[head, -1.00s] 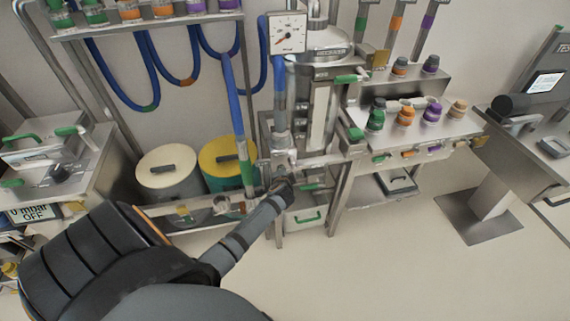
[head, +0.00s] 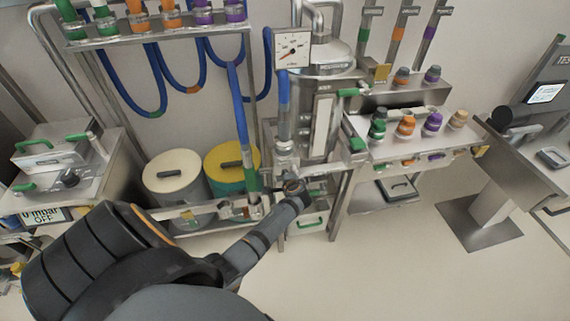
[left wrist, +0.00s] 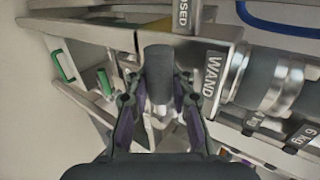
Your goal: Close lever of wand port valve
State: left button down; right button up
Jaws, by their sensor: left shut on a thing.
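The lever's dark cylindrical grip (left wrist: 158,72) stands between my left gripper's fingers (left wrist: 162,100) in the left wrist view. The fingers are shut on it from both sides. A steel plate labelled WAND (left wrist: 211,75) is just right of the grip. A second label ending in "SED" (left wrist: 183,15) is above it, cut off by the frame edge. The dark wand port pipe with its steel clamp (left wrist: 250,80) lies to the right. In the head view my left gripper (head: 294,187) is at the valve piping below the blue hose; the lever is mostly hidden there. My right gripper is not in view.
A white-lidded bin (head: 173,172) and a yellow bin (head: 230,175) stand left of the valve. A pressure gauge (head: 291,47) is above. A shelf with coloured knobs (head: 405,125) is at right. The floor (head: 400,265) in front is clear.

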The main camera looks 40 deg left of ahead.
pick_arm(q)
jog(key=shift+s+d+f, duration=0.1)
jog(key=shift+s+f, duration=0.05)
jog(key=c, duration=1.4)
grip_release()
jog(key=shift+o, duration=1.2)
jog(key=shift+d+r, duration=0.15)
jog(key=shift+r, duration=0.1)
jog(key=v, duration=1.2)
